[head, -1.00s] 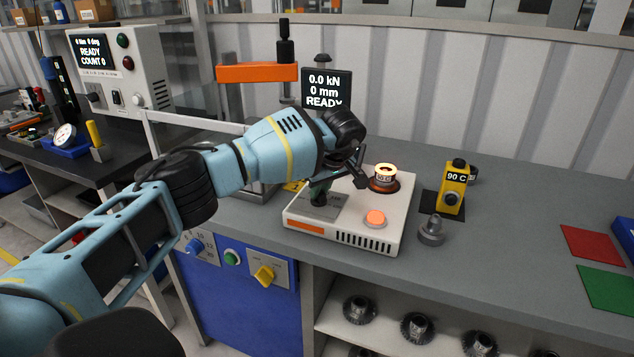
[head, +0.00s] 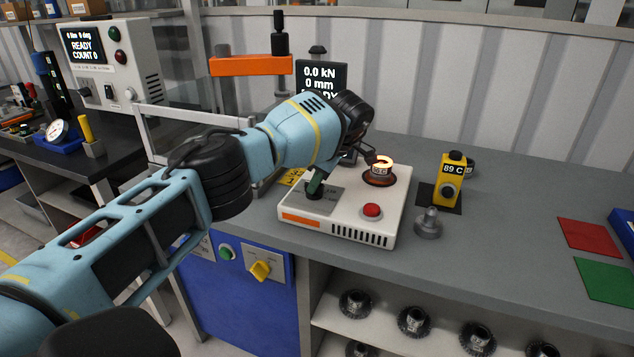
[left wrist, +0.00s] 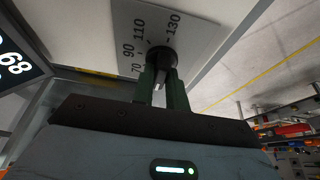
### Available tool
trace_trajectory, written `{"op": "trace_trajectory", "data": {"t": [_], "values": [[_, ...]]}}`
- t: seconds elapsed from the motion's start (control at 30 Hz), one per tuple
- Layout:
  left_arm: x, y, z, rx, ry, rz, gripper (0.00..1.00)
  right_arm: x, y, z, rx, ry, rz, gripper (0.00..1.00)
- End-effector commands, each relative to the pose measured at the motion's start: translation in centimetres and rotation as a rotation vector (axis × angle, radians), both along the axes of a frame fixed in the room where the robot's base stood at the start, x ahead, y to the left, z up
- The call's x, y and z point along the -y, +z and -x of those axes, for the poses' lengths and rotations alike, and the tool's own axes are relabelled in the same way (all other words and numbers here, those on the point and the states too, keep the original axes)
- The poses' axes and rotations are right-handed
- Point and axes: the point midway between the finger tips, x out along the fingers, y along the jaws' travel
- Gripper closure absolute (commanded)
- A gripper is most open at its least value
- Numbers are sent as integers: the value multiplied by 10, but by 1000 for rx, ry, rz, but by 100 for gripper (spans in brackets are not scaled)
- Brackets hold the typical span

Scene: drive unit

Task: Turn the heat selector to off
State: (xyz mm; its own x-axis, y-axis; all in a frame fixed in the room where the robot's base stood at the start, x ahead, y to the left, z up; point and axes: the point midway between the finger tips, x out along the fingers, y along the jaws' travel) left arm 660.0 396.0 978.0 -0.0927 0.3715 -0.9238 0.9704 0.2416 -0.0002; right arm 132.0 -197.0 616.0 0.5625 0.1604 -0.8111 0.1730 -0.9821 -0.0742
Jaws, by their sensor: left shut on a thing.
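A white heater box (head: 368,224) sits on the grey bench. Its heat selector is a small dark knob (left wrist: 161,57) on a grey dial plate (head: 327,198) marked 70, 90, 110 and 130 in the left wrist view. My left gripper (head: 315,184) reaches down over the plate with its green fingers shut on the knob. My right gripper is not in view.
A yellow thermometer (head: 452,172) reads 89 C right of the box. A grey metal part (head: 428,224) stands near the box's right corner. A press with an orange arm (head: 250,66) stands behind my arm. Red (head: 588,236) and green (head: 606,279) mats lie right.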

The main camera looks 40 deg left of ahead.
Motion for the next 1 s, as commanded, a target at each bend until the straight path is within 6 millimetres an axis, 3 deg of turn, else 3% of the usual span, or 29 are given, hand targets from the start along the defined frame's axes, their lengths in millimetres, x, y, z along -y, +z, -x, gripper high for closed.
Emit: {"op": "trace_trajectory", "data": {"t": [0.4, 0.43, 0.6, 1.0], "values": [[-1, 3, -1, 5, 11, -2, 100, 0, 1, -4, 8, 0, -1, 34], [-1, 3, -1, 5, 11, -2, 84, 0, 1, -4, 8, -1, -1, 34], [-1, 2, 0, 4, 9, -1, 64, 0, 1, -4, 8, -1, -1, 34], [3, 9, -2, 3, 6, 0, 64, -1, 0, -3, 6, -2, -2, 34]]}}
